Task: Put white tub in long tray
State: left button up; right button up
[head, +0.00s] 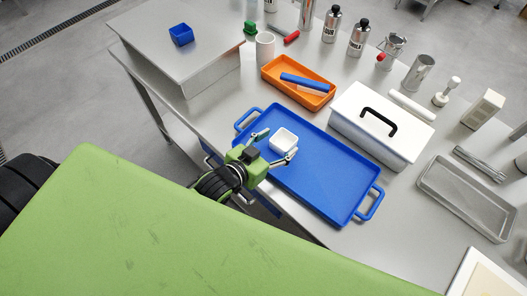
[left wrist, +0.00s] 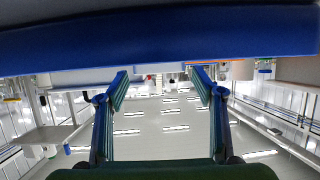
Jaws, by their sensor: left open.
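The white tub (head: 284,138) is a small, open, square container. It appears in the head view over the left end of a blue tray (head: 330,185) with two handles. My left gripper (head: 277,146) is open, one finger on each side of the tub's near part. I cannot tell whether the fingers touch it. In the left wrist view the two fingers (left wrist: 160,85) stand wide apart, and I cannot clearly make out the tub. A long grey metal tray (head: 460,208) lies empty at the right. My right gripper is not in view.
A white lidded box (head: 370,105) with a black handle stands behind the blue tray. An orange tray (head: 275,72) holds a blue item (head: 305,82). Bottles (head: 331,25) stand at the back.

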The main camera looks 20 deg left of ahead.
pick_arm(q)
jog(key=v, duration=0.8)
jog(key=shift+s, duration=0.1)
jog(key=shift+a, duration=0.1)
